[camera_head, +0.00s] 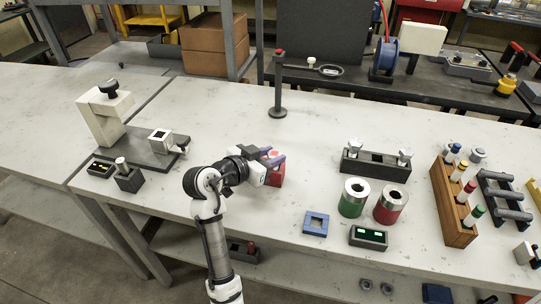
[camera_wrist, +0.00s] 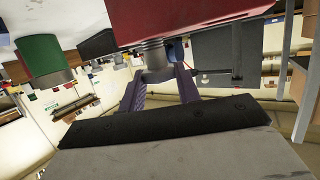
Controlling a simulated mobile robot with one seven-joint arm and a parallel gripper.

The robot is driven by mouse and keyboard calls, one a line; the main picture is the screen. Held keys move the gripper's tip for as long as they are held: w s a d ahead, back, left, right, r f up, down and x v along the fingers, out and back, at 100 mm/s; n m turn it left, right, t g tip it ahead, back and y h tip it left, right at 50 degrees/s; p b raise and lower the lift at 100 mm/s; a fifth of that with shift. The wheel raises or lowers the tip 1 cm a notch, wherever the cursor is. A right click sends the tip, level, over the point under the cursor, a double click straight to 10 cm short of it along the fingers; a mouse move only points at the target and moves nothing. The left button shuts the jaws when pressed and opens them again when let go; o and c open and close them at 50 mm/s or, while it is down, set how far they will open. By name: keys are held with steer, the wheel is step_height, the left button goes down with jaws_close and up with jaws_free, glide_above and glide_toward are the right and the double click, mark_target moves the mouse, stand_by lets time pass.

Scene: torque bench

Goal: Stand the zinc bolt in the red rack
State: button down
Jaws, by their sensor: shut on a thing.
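The red rack (camera_head: 276,176) is a red block on the bench, just beyond my arm. It also fills the top of the wrist view (camera_wrist: 200,18), which looks upside down. My gripper (camera_head: 270,157) is right at the red rack, its purple fingers shut on a grey metal bolt, the zinc bolt (camera_wrist: 153,58). In the wrist view the bolt stands between the fingertips and the red rack, with its threaded part against or very near the rack's face. I cannot tell how far it is inside. In the head view my fingers hide the bolt.
A green cylinder (camera_head: 353,198) and a red cylinder (camera_head: 391,204) stand to the right. Behind them is a dark holder (camera_head: 377,162) with pale-headed bolts. A blue square frame (camera_head: 316,223) lies nearer. A wooden rack (camera_head: 452,205) stands farther right. A dark post (camera_head: 280,100) rises behind.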

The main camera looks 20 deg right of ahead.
stand_by(0.4)
steer(key=c, duration=0.9)
jaws_free()
steer(key=b+v, duration=0.3)
steer(key=v, duration=1)
steer(key=shift+s+a+r+b, duration=0.2)
steer(key=shift+a+b, duration=0.1)
